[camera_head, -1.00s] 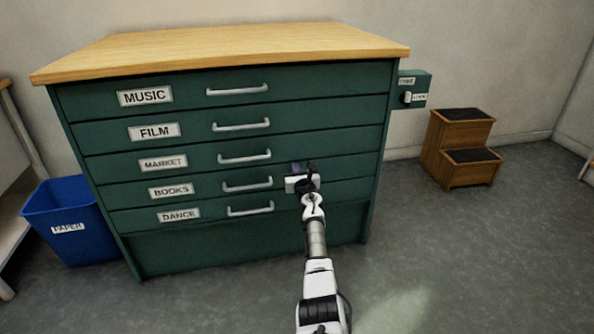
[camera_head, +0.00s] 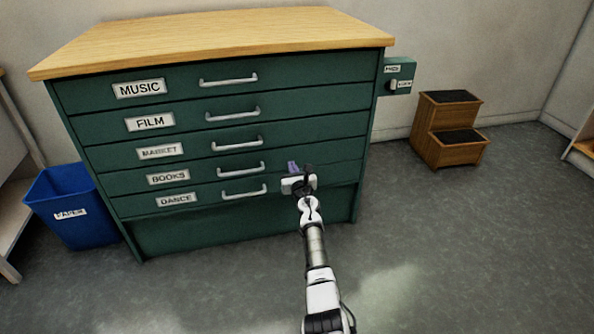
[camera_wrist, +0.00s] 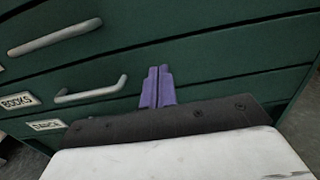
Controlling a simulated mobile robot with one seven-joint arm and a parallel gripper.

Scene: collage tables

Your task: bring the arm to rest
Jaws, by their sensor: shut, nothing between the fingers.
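My gripper (camera_head: 293,167) is in front of the lower right part of a green drawer cabinet (camera_head: 240,236), to the right of the BOOKS and DANCE handles. Its purple fingers (camera_wrist: 157,88) are together in the wrist view, with nothing between them. The fingers point toward the drawer fronts and appear apart from them. My arm reaches up from the bottom of the head view. All the cabinet's drawers look shut.
A blue PAPER bin (camera_head: 68,232) stands left of the cabinet. A wooden step stool (camera_head: 448,150) stands to the right, and a small green box (camera_head: 398,72) is at the cabinet's right side. The floor (camera_head: 450,250) at right is clear.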

